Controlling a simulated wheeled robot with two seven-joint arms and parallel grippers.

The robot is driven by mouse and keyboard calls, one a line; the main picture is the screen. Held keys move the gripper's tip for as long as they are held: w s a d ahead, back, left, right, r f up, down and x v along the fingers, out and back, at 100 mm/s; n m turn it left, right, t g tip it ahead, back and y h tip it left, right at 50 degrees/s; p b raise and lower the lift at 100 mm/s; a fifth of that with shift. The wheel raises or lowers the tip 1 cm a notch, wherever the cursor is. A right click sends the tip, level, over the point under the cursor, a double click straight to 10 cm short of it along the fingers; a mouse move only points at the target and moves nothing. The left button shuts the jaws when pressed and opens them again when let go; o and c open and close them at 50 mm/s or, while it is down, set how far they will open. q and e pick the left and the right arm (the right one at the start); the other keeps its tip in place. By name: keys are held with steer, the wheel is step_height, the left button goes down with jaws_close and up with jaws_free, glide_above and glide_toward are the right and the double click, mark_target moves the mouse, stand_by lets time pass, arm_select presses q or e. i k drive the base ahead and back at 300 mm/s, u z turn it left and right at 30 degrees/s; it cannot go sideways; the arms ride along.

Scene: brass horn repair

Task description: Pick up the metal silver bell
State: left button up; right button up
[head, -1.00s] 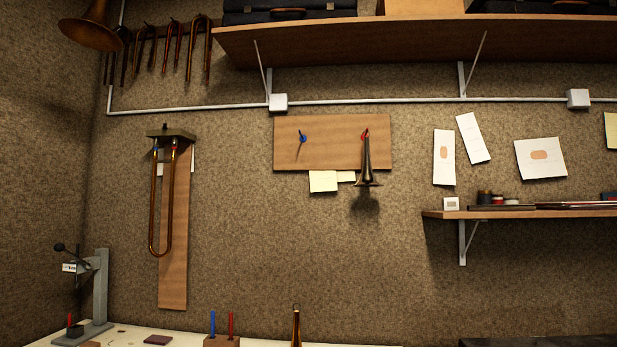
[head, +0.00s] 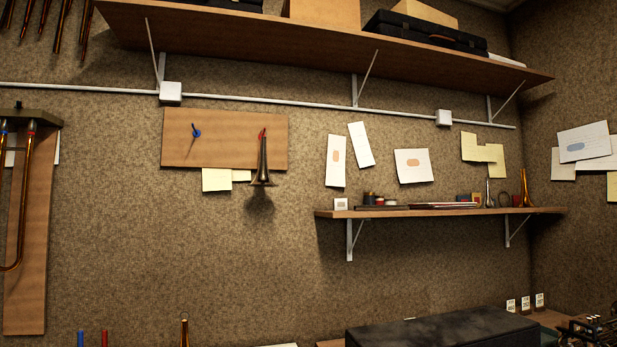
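A small silver, bell-shaped piece (head: 489,198) stands upright, flared end down, near the right end of the narrow wall shelf (head: 440,212). A brass-coloured bell (head: 525,192) stands to its right on the same shelf. A darker grey-brown metal bell (head: 263,168) hangs flared end down from a red-tipped hook on a wooden wall board (head: 225,125). Its exact metal is hard to tell in this light. Neither of my grippers shows in the head view.
Small jars (head: 369,199) and flat dark items share the narrow shelf. A long upper shelf (head: 330,50) carries dark cases and boxes. A dark padded block (head: 440,328) stands at the bottom right. A brass slide (head: 22,200) hangs at the left.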

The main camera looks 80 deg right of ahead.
mark_target(262, 179)
steer(key=z, duration=2.55)
